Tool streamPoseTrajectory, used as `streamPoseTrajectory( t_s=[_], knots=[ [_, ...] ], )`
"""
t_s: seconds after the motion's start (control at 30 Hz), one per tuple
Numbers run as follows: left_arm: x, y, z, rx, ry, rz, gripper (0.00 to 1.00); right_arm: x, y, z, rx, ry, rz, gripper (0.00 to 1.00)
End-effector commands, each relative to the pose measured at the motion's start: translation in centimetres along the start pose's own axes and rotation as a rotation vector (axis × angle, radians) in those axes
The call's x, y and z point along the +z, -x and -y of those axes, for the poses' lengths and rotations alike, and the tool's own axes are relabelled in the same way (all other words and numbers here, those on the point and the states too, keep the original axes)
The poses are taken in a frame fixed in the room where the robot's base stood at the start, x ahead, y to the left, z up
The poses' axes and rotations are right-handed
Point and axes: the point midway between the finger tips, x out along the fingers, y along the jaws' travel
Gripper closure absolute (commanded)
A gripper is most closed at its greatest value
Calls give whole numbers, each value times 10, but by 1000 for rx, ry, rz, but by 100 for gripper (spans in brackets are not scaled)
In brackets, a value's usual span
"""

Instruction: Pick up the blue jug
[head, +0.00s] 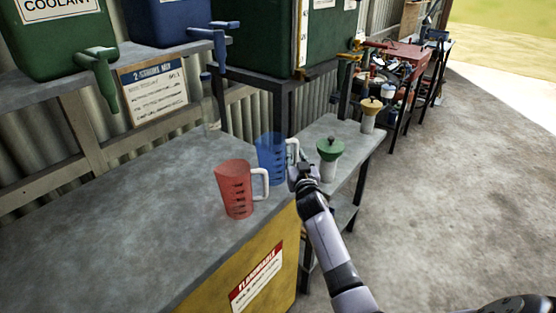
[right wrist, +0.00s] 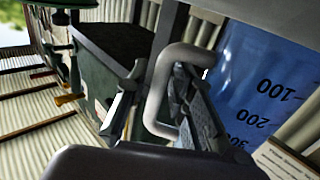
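The blue jug (head: 268,158), a clear blue measuring jug with a white handle, stands upright on the far right part of the grey cabinet top (head: 110,215). In the right wrist view its marked blue wall (right wrist: 262,88) fills the right side. My right gripper (head: 298,170) is at the handle side of the jug. In the right wrist view the fingers of this gripper (right wrist: 158,108) stand apart, with the white handle (right wrist: 160,85) between them. A gap shows between the left finger and the handle. My left gripper is not in view.
A red jug (head: 236,190) stands close in front of the blue jug. A clear bottle (head: 209,108) is behind. A green-topped container (head: 329,158) stands on the side table just right of my right gripper. Green and blue tanks sit on the shelf above.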

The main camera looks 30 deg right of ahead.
Motion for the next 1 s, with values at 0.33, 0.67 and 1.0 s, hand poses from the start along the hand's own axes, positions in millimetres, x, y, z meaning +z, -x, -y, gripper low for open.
streamPoseTrajectory(
  t_s=[0.33,0.67,1.0],
  knots=[
    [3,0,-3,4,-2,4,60,0,0,0,0,0,0,98],
    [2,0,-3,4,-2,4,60,0,0,0,0,0,1,100],
    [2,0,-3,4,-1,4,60,-1,0,0,0,0,0,100]
  ],
)
